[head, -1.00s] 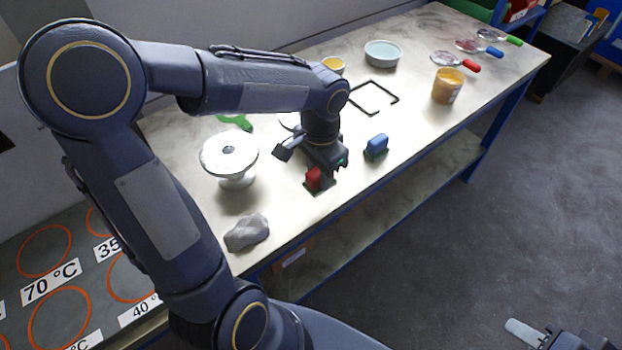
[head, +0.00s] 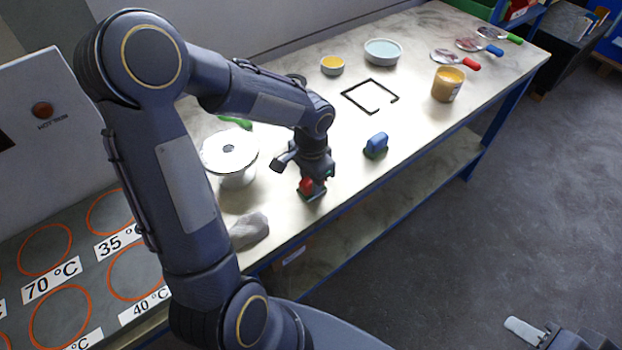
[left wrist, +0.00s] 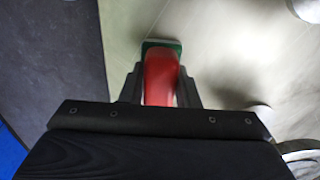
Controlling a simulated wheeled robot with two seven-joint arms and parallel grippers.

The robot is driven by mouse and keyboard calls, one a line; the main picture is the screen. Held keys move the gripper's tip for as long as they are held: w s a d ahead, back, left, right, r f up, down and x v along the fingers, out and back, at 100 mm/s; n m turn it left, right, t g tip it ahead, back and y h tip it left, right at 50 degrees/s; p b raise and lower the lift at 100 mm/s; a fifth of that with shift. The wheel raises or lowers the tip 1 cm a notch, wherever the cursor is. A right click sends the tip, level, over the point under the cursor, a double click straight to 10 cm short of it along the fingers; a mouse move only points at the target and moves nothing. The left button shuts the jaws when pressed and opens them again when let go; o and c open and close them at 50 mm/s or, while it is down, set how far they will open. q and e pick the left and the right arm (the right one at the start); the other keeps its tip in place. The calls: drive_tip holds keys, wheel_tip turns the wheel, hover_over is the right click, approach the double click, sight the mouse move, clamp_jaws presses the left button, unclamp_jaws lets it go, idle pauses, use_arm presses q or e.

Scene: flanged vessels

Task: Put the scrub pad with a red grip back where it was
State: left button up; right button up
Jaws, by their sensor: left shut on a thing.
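The scrub pad with a red grip (head: 306,185) is at the front part of the bench, between the white flanged vessel (head: 230,158) and a blue-gripped pad (head: 376,145). My left gripper (head: 313,179) comes down on it from above and is shut on the red grip. In the left wrist view the red grip (left wrist: 160,76) stands between the fingers, with the green pad edge (left wrist: 172,44) beyond it. I cannot tell whether the pad touches the bench. My right gripper (head: 560,338) is only partly in view at the bottom right, away from the bench.
A grey cloth-like lump (head: 249,230) lies by the front edge. A black open frame (head: 371,96), a pale blue bowl (head: 383,51), a yellow-filled dish (head: 332,66) and an amber jar (head: 447,84) stand farther back. Bench right of the blue-gripped pad is clear.

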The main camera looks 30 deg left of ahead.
use_arm(q)
drive_tip(key=o, duration=0.9)
drive_tip(key=shift+o, duration=0.2)
wheel_tip(320, 180, up, 12)
drive_tip(key=s+d+n+t+h, duration=0.2)
drive_tip(key=s+n, duration=0.1)
drive_tip(key=s, duration=0.5)
drive_tip(key=s+d+r+n+t+h, duration=0.1)
drive_tip(key=s+d+n+t, duration=0.1)
drive_tip(key=s, duration=0.6)
drive_tip(key=shift+s+r+n+t+h+p, duration=0.2)
drive_tip(key=shift+s+n+t+h+p, duration=0.2)
drive_tip(key=shift+n+t, duration=0.35)
drive_tip(key=shift+d, duration=0.1)
